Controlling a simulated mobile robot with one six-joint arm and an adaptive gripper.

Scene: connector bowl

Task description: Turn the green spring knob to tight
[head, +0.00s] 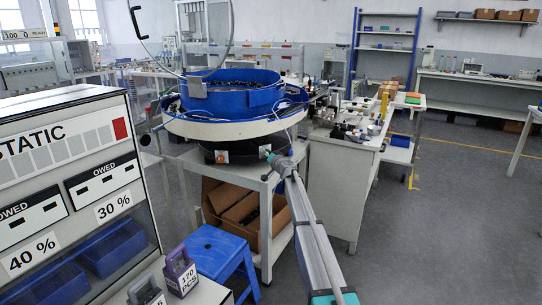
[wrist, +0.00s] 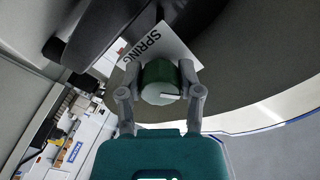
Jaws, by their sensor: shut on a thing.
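The green spring knob (wrist: 160,84) is in the middle of the wrist view, with a white mark on its pale end face. A white label reading SPRING (wrist: 172,45) lies behind it. My gripper (wrist: 160,90) has one finger on each side of the knob and is shut on it. In the head view my gripper (head: 270,154) is small at the end of my arm, at the base of the blue bowl feeder (head: 236,95). The knob cannot be made out there. No tight marking can be read.
A grey stand (head: 262,190) carries the feeder, with cardboard boxes (head: 240,208) inside it. A blue stool (head: 212,252) stands in front. A cluttered workbench (head: 342,160) is close on the right. Open floor (head: 450,220) lies further right.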

